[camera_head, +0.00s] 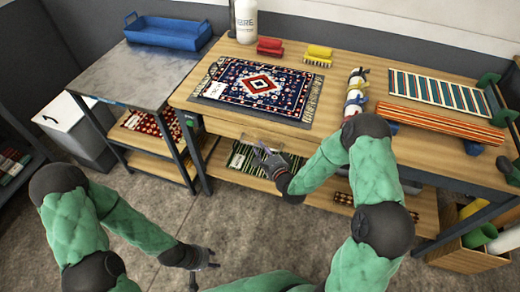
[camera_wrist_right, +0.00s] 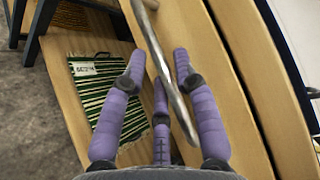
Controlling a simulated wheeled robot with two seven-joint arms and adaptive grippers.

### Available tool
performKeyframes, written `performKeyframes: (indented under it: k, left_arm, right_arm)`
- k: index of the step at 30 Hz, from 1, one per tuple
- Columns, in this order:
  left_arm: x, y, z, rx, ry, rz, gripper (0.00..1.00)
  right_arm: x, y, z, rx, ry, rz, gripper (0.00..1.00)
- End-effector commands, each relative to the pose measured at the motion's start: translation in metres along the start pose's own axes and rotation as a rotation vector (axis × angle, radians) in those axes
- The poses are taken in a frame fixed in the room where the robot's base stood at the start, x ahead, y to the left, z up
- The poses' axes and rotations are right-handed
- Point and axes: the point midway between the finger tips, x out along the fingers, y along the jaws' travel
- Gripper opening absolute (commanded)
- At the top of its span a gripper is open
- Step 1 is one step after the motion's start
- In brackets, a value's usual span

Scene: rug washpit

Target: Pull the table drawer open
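The wooden table's drawer front (camera_wrist_right: 188,38) shows in the right wrist view, with a grey metal bar handle (camera_wrist_right: 165,70) along it. My right gripper (camera_wrist_right: 160,75) has its purple fingers spread, two on one side of the handle and one on the other. The bar runs between them, with gaps visible, so the fingers do not look closed on it. In the head view the right gripper (camera_head: 266,152) is at the table's front, and the drawer front (camera_head: 225,127) shows to its left, looking closed. My left gripper (camera_head: 207,258) hangs low over the floor, fingers apart and empty.
The tabletop holds a patterned rug (camera_head: 258,86), brushes (camera_head: 318,56), a white bottle (camera_head: 246,20) and striped rug pieces (camera_head: 438,92). A lower shelf (camera_wrist_right: 65,95) holds a green striped rug (camera_wrist_right: 95,95). A metal-topped side table (camera_head: 140,72) stands left. Floor in front is clear.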

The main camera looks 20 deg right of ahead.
Motion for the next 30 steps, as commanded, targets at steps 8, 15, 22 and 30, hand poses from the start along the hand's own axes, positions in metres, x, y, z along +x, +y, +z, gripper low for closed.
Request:
performKeyframes:
  k: [8,15,22,30]
  left_arm:
    - [0.005,-0.002,0.000,0.000,0.000,0.000,0.40]
    - [0.004,-0.002,0.000,0.000,0.000,0.000,0.40]
    - [0.004,-0.002,0.000,0.000,0.000,0.000,0.40]
    - [0.003,-0.001,0.000,0.000,0.000,0.000,0.40]
  right_arm:
    - [0.016,0.000,0.000,0.000,-0.001,0.000,0.30]
    - [0.016,0.000,0.000,0.000,-0.001,0.001,0.27]
    - [0.016,0.000,0.000,0.000,-0.001,0.001,0.00]
    - [0.009,0.002,0.007,0.001,-0.002,0.004,0.00]
